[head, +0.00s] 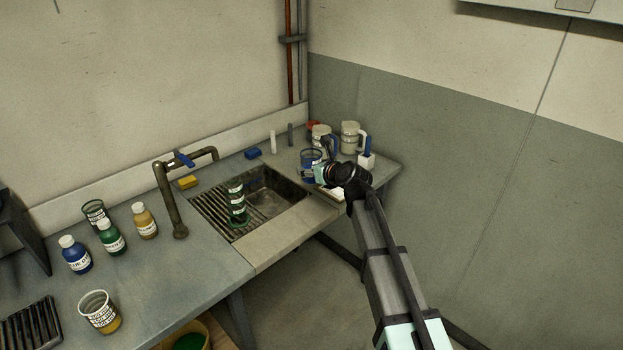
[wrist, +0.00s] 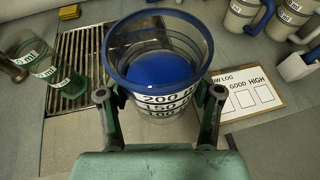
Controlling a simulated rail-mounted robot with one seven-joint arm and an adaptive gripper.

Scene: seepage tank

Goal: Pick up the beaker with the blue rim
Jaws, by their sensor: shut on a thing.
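The beaker with the blue rim (wrist: 157,88) is upright between my gripper's fingers in the wrist view, with blue content inside and white volume labels on its side. In the head view the beaker (head: 311,156) shows at the right end of the bench, partly behind my gripper. My gripper (wrist: 158,118) is shut on the beaker, one finger on each side. It also shows in the head view (head: 322,174). I cannot tell whether the beaker's base touches the surface.
A sink with a drain grate (head: 220,212) holds a green beaker (head: 237,204). A flow log card (wrist: 246,94) lies right of the beaker. Pitchers (head: 350,136) stand behind at the right. Bottles (head: 111,237) and a yellow-filled beaker (head: 99,312) stand at the left. A tap (head: 172,200) rises beside the sink.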

